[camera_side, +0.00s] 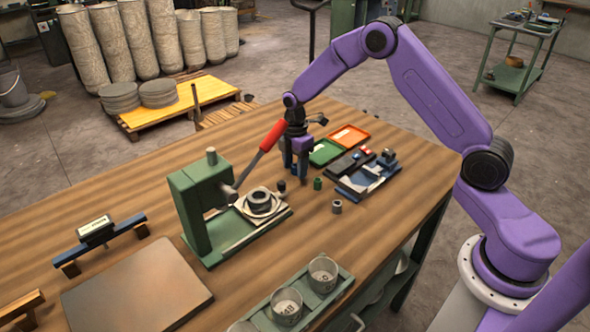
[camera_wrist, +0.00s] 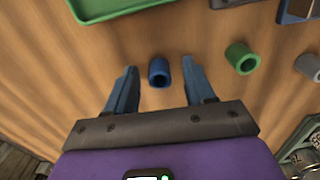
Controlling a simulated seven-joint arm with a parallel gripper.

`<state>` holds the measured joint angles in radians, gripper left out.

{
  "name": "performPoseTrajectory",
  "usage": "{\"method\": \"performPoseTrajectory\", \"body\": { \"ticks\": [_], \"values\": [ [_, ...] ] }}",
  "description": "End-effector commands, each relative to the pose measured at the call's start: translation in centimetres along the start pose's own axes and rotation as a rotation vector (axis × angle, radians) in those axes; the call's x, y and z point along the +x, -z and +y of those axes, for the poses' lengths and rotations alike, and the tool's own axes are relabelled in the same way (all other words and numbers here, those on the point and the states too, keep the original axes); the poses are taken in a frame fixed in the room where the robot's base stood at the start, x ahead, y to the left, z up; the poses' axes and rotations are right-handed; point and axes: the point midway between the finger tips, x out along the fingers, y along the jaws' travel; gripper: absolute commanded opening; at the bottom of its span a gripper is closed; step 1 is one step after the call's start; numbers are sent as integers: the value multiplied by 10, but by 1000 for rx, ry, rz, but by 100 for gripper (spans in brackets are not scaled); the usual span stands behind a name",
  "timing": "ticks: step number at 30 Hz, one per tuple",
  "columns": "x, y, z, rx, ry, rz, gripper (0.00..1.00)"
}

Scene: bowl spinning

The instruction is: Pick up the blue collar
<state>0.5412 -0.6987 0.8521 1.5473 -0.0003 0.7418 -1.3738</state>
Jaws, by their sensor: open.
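The blue collar (camera_wrist: 159,72) is a short tube standing on the wooden table. In the wrist view it lies between the fingertips of my gripper (camera_wrist: 159,70), with bare wood showing on both sides of it. In the side view the collar (camera_side: 282,186) looks like a small dark piece just left of my gripper (camera_side: 296,172), which points down. My gripper is open and empty. Its exact height over the table is hard to tell.
A green collar (camera_side: 317,183) and a grey collar (camera_side: 336,206) stand to the right. A green press (camera_side: 197,215) with a red-handled lever (camera_side: 272,136) stands close on the left. A green tray (camera_side: 324,153) and an orange tray (camera_side: 349,137) lie behind.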

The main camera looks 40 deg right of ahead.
Motion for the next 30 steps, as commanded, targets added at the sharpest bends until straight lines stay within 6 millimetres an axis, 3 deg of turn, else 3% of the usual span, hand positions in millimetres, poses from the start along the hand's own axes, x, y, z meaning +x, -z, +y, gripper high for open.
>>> {"method": "performPoseTrajectory", "body": {
  "ticks": [3, 8, 20, 30],
  "values": [
    [0, 0, 0, 0, 0, 0, 50],
    [0, 0, 0, 0, 0, 0, 0],
    [-4, 0, 0, 0, -1, 0, 0],
    [-41, 0, -7, -2, -2, 1, 0]
  ]
}}
